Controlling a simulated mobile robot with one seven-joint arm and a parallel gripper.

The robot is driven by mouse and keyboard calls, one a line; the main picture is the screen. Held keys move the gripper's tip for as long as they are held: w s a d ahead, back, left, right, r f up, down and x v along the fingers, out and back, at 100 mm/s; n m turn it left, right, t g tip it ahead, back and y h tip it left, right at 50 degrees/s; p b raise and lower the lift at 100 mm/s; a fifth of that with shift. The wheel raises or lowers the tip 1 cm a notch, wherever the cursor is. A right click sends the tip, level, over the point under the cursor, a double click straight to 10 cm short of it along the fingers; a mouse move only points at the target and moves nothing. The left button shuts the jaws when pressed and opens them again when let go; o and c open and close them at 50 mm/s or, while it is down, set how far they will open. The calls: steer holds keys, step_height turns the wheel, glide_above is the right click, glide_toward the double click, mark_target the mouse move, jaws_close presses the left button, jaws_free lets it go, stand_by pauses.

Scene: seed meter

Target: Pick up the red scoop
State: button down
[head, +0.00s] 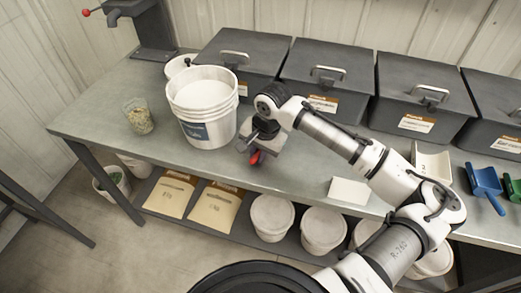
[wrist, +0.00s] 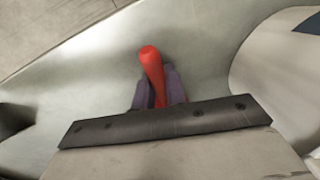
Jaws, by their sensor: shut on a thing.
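The red scoop shows as a small red part (head: 255,157) below my gripper (head: 250,148), over the front part of the metal bench (head: 90,125). In the wrist view its red handle (wrist: 151,62) stands between the two dark fingers of my gripper (wrist: 158,88), which are shut on it. The rest of the scoop is hidden behind the gripper body. I cannot tell whether the scoop touches the bench.
A white bucket (head: 205,128) stands just left of my gripper, with a cup of seeds (head: 138,118) farther left. Dark lidded bins (head: 328,75) line the back. A blue scoop (head: 485,180) lies at the right. A white card (head: 349,191) lies near the front edge.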

mark_target(258, 152)
step_height(258, 152, up, 20)
steer(key=b, duration=0.3)
steer(key=c, duration=2.2)
jaws_free()
steer(key=shift+f, duration=0.1)
